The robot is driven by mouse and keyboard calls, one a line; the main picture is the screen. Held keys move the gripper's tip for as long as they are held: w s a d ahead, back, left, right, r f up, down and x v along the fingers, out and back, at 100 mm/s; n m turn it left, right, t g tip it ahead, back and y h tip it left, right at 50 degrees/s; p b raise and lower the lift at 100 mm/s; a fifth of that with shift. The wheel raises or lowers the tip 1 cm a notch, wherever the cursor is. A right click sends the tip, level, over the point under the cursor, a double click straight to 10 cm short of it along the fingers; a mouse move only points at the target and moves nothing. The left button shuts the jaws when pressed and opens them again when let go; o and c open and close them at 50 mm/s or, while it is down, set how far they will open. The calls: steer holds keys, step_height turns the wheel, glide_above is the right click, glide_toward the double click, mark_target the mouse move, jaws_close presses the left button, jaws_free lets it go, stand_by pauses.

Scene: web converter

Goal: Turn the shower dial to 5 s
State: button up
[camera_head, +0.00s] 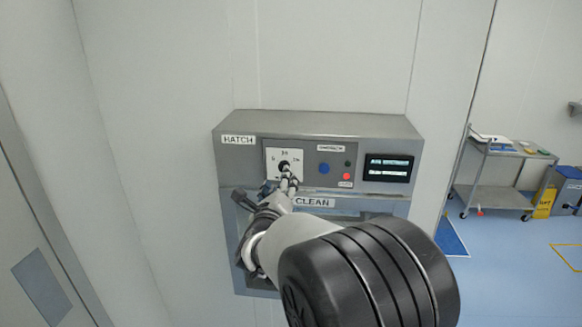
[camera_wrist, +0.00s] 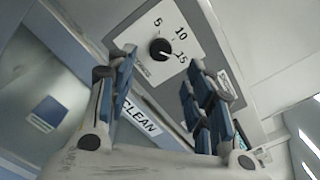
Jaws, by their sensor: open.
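The shower dial (camera_wrist: 160,49) is a round black knob on a white plate (camera_wrist: 142,68) marked 5, 10 and 15. In the wrist view a pale mark on the knob appears to face the 15 side, but it is small. My gripper (camera_wrist: 160,78) is open, with blue-padded fingers on either side below the dial in the picture and nothing between them. In the head view my gripper (camera_head: 288,183) is just in front of the dial (camera_head: 284,167) and partly covers the plate. I cannot tell whether a finger touches the dial.
The grey hatch panel (camera_head: 323,122) also carries a blue button (camera_head: 323,168), small green and red buttons and a display (camera_head: 388,168). A CLEAN label (camera_head: 314,202) is below, on the hatch front. A metal cart (camera_head: 500,175) stands far right on blue floor.

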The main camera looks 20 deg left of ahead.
steer(key=p+x, duration=0.1)
steer(key=x, duration=0.6)
steer(key=shift+p, duration=0.3)
steer(key=shift+c, duration=0.4)
steer(key=c, duration=1)
